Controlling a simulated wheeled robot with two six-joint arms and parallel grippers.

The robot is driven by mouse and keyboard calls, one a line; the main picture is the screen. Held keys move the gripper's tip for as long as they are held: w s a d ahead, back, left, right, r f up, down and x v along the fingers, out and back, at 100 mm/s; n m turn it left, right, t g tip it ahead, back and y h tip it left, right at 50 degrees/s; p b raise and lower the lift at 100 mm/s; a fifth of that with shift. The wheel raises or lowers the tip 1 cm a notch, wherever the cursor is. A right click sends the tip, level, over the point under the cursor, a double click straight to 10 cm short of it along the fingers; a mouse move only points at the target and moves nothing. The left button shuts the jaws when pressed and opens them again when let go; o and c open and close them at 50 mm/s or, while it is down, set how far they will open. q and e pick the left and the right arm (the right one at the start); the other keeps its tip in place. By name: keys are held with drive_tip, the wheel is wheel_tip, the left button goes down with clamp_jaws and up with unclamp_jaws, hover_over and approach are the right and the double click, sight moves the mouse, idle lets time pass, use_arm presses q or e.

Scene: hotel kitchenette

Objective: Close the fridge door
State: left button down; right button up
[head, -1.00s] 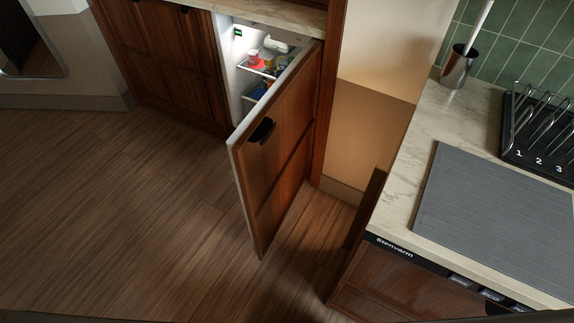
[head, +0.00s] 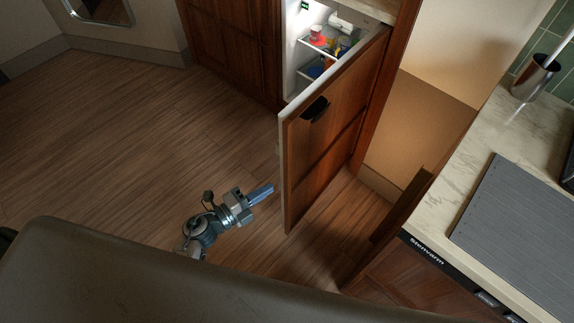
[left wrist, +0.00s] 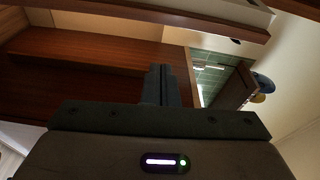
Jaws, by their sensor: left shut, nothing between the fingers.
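The fridge door (head: 327,140) is a brown wood panel with a pale edge and a black handle (head: 316,109). In the head view it stands wide open, swung out from the lit fridge (head: 318,50). My left gripper (head: 263,193) is low over the floor, just left of the door's free edge. Its fingers are together, point right toward the door and hold nothing. In the left wrist view the shut fingers (left wrist: 160,84) show in the middle, with wood panels behind. I cannot tell whether they touch the door. My right gripper is not in view.
Several food items (head: 325,40) sit on the fridge shelves. A counter (head: 520,130) with a grey mat (head: 520,215) stands at the right, above a Stenvarm appliance (head: 427,250). The wood floor (head: 120,130) to the left is clear.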

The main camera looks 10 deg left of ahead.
sight(286, 167)
use_arm(q)
drive_tip(key=shift+m+g+h, duration=0.4)
drive_tip(key=shift+m+h, duration=0.1)
drive_tip(key=shift+m, duration=0.3)
drive_tip(key=w+d, duration=0.1)
drive_tip(key=w, duration=0.1)
drive_tip(key=w+d+b, duration=0.1)
drive_tip(key=w+d, duration=0.1)
drive_tip(key=w, duration=0.1)
drive_tip(key=w+d+r+b, duration=0.1)
drive_tip(key=w+d, duration=0.1)
drive_tip(key=w, duration=0.1)
drive_tip(key=shift+w+a+r, duration=0.15)
drive_tip(key=shift+a, duration=0.15)
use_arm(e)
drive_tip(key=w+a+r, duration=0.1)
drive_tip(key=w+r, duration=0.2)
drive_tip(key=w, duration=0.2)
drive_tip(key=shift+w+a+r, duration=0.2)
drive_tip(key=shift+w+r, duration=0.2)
use_arm(q)
drive_tip(key=shift+a+b, duration=0.1)
drive_tip(key=shift+b, duration=0.2)
